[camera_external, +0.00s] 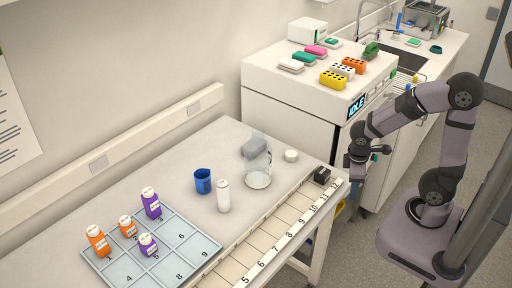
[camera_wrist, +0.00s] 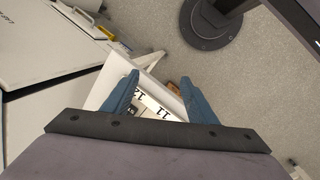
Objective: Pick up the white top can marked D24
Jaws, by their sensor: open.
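White-topped cans stand on a grid tray (camera_external: 205,246) at the front left of the table. A larger orange can (camera_external: 98,243) is near 1, a smaller orange can (camera_external: 127,227) near 2, a taller purple can (camera_external: 151,204) near 3 and a smaller purple can (camera_external: 148,246) near 5. Their markings are too small to read, so I cannot tell which is D24. My gripper (camera_external: 357,174) is beyond the table's right end, far from the cans. It is open and empty in the wrist view (camera_wrist: 160,80), which shows no can.
A blue beaker (camera_external: 203,181), a white cylinder (camera_external: 223,196), a glass vessel (camera_external: 258,176) and a small white dish (camera_external: 291,155) stand between tray and arm. A numbered strip (camera_external: 289,235) and a black block (camera_external: 322,175) lie along the front edge. A white machine (camera_external: 300,85) stands behind.

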